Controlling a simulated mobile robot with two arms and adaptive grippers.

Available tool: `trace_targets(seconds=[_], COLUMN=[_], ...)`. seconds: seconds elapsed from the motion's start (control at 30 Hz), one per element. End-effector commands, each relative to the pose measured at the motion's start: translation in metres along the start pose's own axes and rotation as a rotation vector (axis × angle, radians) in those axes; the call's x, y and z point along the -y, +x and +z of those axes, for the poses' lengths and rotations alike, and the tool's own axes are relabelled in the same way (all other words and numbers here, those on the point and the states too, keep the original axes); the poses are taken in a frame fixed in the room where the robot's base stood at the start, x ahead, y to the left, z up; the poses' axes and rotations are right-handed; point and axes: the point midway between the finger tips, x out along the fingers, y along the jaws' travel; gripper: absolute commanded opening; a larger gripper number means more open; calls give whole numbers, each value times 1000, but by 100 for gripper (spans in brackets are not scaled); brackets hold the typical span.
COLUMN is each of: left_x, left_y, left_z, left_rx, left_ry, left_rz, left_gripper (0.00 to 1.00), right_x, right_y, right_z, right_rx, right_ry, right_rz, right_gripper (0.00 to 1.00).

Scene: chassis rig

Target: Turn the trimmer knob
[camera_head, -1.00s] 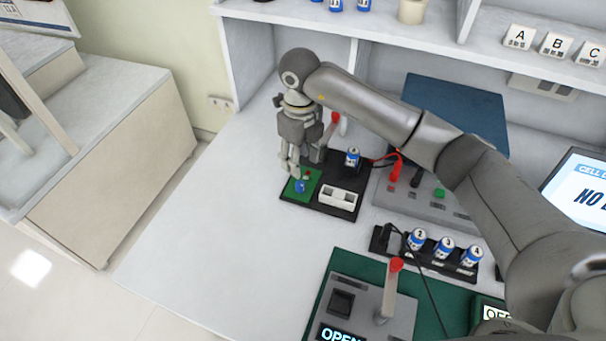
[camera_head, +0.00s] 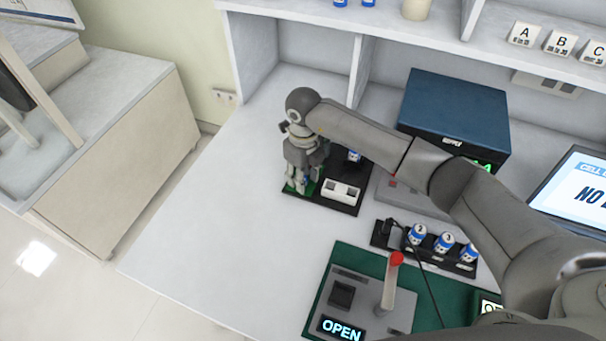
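My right gripper (camera_head: 299,186) points straight down over the small green board (camera_head: 318,187) on the left part of a black base plate (camera_head: 343,207). Its fingertips are at the height of the board, around the spot of the blue trimmer knob. The fingers hide the knob almost fully, so I cannot tell whether they touch or grip it. The finger gap is too small to read. A white two-slot block (camera_head: 341,192) sits just right of the gripper on the same plate. A blue and white can (camera_head: 354,156) stands behind, partly covered by my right arm. My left gripper is not in view.
A blue box (camera_head: 455,113) stands behind my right arm. The white table (camera_head: 230,215) is clear to the left.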

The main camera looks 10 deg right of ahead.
Motion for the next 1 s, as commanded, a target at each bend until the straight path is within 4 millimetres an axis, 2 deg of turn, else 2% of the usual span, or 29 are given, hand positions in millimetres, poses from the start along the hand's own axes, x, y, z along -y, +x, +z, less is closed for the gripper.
trace_targets(seconds=[0.03,0.2,0.23,0.37,0.6,0.97,1.0], left_x=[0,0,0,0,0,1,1], left_y=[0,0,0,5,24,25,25], left_z=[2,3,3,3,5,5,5], left_rx=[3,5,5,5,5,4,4], left_ry=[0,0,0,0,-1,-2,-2], left_rz=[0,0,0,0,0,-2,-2], left_gripper=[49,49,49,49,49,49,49], right_x=[0,0,0,0,1,0,0], right_y=[0,0,0,2,3,0,0], right_z=[0,0,0,0,1,1,1], right_rx=[0,0,0,1,-1,-1,-1], right_ry=[0,0,0,-21,-175,-210,-210], right_rz=[0,0,0,-2,-3,-1,-1], right_gripper=[24,2,0,0,0,0,23])
